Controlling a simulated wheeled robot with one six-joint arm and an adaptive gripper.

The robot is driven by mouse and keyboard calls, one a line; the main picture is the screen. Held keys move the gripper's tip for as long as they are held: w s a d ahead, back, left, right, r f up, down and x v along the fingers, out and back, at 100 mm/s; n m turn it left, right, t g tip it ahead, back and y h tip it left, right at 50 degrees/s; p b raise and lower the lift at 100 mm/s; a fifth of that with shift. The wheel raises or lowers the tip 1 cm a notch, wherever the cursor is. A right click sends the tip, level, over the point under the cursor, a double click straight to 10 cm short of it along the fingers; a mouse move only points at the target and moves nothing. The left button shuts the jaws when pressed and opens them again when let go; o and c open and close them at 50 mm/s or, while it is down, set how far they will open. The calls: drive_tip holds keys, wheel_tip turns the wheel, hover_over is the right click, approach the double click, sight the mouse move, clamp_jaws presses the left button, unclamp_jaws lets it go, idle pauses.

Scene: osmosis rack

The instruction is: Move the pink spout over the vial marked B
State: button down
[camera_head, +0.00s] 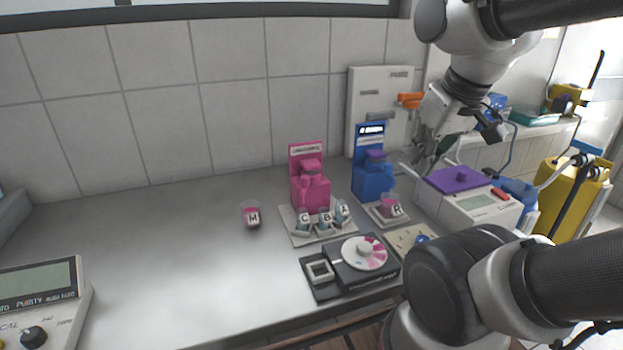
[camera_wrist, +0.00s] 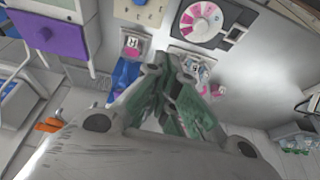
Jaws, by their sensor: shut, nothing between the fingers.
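The pink dispenser (camera_head: 311,192) stands against the back wall in the head view, with its pink spout (camera_head: 312,168) on the upper front; which vial the spout faces is too small to tell. Below it on a white tray stand vial C (camera_head: 304,218), vial B (camera_head: 325,221) and vial A (camera_head: 343,211). My gripper (camera_head: 424,168) is shut and empty, raised to the right of the pink and blue dispensers, apart from both. In the wrist view my gripper (camera_wrist: 176,62) partly covers the vials and hides much of the pink dispenser (camera_wrist: 217,89).
A blue dispenser (camera_head: 373,180) with cup R (camera_head: 395,207) stands between the pink one and my gripper. Cup M (camera_head: 252,215) is left of the tray. A dial device (camera_head: 364,252) sits in front. A purple-topped instrument (camera_head: 480,206) is right.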

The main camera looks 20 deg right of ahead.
idle(0.4)
drive_tip(key=c, duration=1.9)
unclamp_jaws()
drive_tip(key=shift+a, duration=0.1)
drive_tip(key=shift+o, duration=1.4)
drive_tip(key=shift+n+g, duration=0.8)
drive_tip(key=shift+g, duration=0.1)
drive_tip(key=w+a+f, duration=0.1)
drive_tip(key=w, duration=0.1)
drive_tip(key=w+a+f, duration=0.1)
drive_tip(key=w+a, duration=0.1)
drive_tip(key=shift+a+f, duration=0.2)
drive_tip(key=n+g, duration=0.2)
drive_tip(key=n, duration=1)
hover_over(305, 177)
drive_tip(key=shift+w+f, duration=0.15)
drive_tip(key=shift+f, duration=0.3)
drive_tip(key=shift+f+n, duration=0.15)
drive_tip(key=shift+n, duration=0.35)
wheel_tip(305, 177, down, 8)
drive_tip(key=shift+r, duration=0.2)
